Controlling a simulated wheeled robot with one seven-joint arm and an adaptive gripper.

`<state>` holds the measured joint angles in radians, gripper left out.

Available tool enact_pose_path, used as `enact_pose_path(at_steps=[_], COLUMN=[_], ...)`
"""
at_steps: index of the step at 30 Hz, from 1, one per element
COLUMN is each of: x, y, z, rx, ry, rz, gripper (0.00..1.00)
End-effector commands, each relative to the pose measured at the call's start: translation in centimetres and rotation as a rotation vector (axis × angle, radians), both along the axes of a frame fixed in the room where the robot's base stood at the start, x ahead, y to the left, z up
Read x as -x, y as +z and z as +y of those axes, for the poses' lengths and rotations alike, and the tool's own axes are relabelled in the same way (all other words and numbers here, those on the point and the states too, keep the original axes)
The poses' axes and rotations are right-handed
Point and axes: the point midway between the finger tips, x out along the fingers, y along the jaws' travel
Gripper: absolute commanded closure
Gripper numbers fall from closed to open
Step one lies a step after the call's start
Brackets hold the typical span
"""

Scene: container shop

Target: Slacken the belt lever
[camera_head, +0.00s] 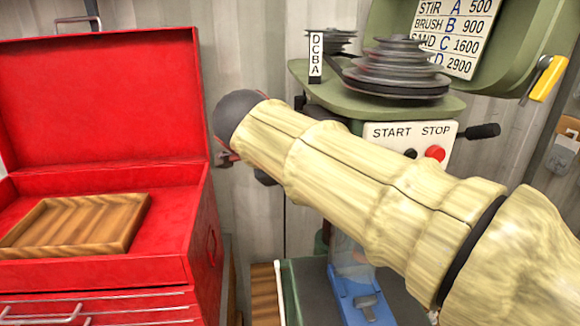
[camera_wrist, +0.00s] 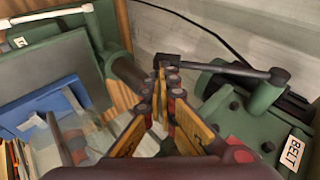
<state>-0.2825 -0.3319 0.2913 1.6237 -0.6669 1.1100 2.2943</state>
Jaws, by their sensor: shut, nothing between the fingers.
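The belt lever appears to be a dark bar (camera_wrist: 225,67) in the wrist view, above a green machine part with a white BELT label (camera_wrist: 290,152). In the head view my arm covers the gripper and this lever. A stepped pulley (camera_head: 395,70) sits on top of the green drill press (camera_head: 310,85).
An open red tool chest (camera_head: 195,225) with a wooden tray (camera_head: 135,220) stands at the left. A black-knobbed lever (camera_head: 482,131) sticks out right of the START/STOP panel (camera_head: 393,131). A blue vise (camera_head: 350,300) is below my arm. A yellow handle (camera_head: 548,80) is at the upper right.

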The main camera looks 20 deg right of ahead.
Motion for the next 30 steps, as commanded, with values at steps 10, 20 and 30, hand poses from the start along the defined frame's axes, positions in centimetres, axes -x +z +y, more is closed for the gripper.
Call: enact_pose_path(at_steps=[10,20,30], x=[-0.4,-0.45,-0.4], y=[-0.51,-0.51,-0.22], z=[-0.05,-0.05,-0.46], rx=[0.008,0.009,0.008], ry=[0.001,0.001,-0.001], rz=[-0.039,-0.041,-0.041], gripper=[1.0,1.0,1.0])
